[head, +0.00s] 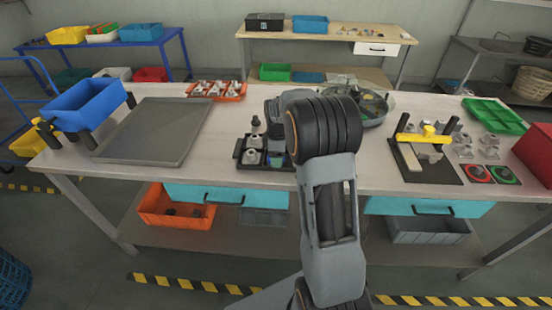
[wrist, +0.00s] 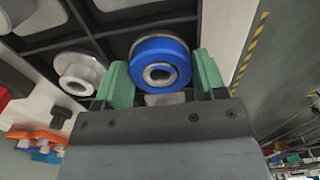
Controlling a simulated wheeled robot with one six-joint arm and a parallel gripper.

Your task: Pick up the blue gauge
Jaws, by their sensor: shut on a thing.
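The blue gauge (wrist: 178,52), a round blue ring with a pale metal centre, sits between the two green fingertips of my gripper (wrist: 160,78) in the wrist view. The gripper is shut on it, one finger at each side. A dark divided tray (wrist: 38,22) lies behind it in that view. I cannot tell whether the gauge still touches the tray. In the head view the tray (head: 238,154) is on the workbench, and my arm hides most of the gripper and the gauge.
A white flanged piece (wrist: 80,72) stands in the tray left of my gripper. On the workbench are a large grey tray (head: 150,130), a blue bin (head: 85,103), a round metal basin (head: 373,117) and a fixture with a yellow clamp (head: 425,137). An orange tray (head: 216,91) lies behind.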

